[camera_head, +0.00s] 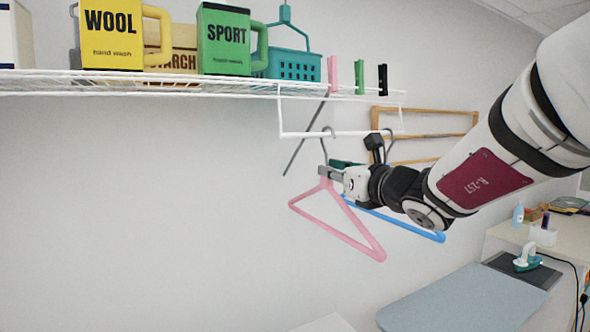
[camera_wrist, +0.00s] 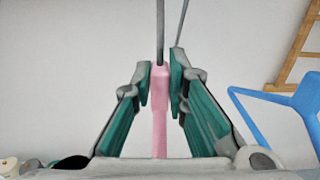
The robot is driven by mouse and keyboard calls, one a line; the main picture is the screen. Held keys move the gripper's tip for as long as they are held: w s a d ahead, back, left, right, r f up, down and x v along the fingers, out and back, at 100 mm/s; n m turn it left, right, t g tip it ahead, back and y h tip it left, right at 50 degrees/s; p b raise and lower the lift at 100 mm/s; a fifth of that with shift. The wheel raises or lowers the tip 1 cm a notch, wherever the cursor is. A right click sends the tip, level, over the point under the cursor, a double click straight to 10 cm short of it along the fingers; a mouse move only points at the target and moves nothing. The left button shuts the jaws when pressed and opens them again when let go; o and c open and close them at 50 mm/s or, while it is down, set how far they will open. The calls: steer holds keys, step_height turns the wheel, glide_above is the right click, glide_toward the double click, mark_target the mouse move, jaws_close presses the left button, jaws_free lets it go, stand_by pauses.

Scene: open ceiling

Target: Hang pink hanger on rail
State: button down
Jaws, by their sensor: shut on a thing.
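The pink hanger (camera_head: 335,231) hangs from my gripper (camera_head: 326,174), below the shelf. My gripper is shut on its neck, just under the metal hook. In the wrist view, the pink neck (camera_wrist: 159,110) sits between the green finger pads (camera_wrist: 160,85), with the metal hook rising above. The white rail (camera_head: 345,134) runs under the right part of the wire shelf. The hook's top appears at the rail's height; I cannot tell whether it is over the rail or in front of it. A blue hanger (camera_head: 420,232) is behind my gripper, and it also shows in the wrist view (camera_wrist: 245,93).
The wire shelf (camera_head: 180,91) holds a yellow bottle (camera_head: 112,38), a green bottle (camera_head: 224,42), a teal basket (camera_head: 290,66) and clothespins. A wooden rack (camera_head: 430,110) is on the wall behind. An ironing board (camera_head: 460,300) stands lower right. The left wall area is clear.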

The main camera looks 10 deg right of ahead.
steer(key=c, duration=1.5)
jaws_free()
steer(key=v, duration=1.1)
steer(key=shift+s, duration=0.4)
steer(key=s+a+f+n+g+y+b, duration=0.1)
steer(key=s+a+f+n+g+y, duration=0.1)
steer(key=s+a+f+n+g, duration=1.2)
steer(key=shift+s+d+f+n+t+h+b, duration=0.35)
steer(key=shift+s+d+f+n+h, duration=0.8)
steer(key=shift+n, duration=1.9)
steer(key=shift+s+d+f+n+t+h+b, duration=0.15)
steer(key=shift+s+d+f+n+t+h, duration=0.25)
steer(key=shift+d+n+h, duration=1.65)
steer(key=shift+s+d+f+n+t+h+b, duration=0.25)
steer(key=shift+s+d+f+n+t+h, duration=0.55)
steer(key=shift+d+n, duration=2.2)
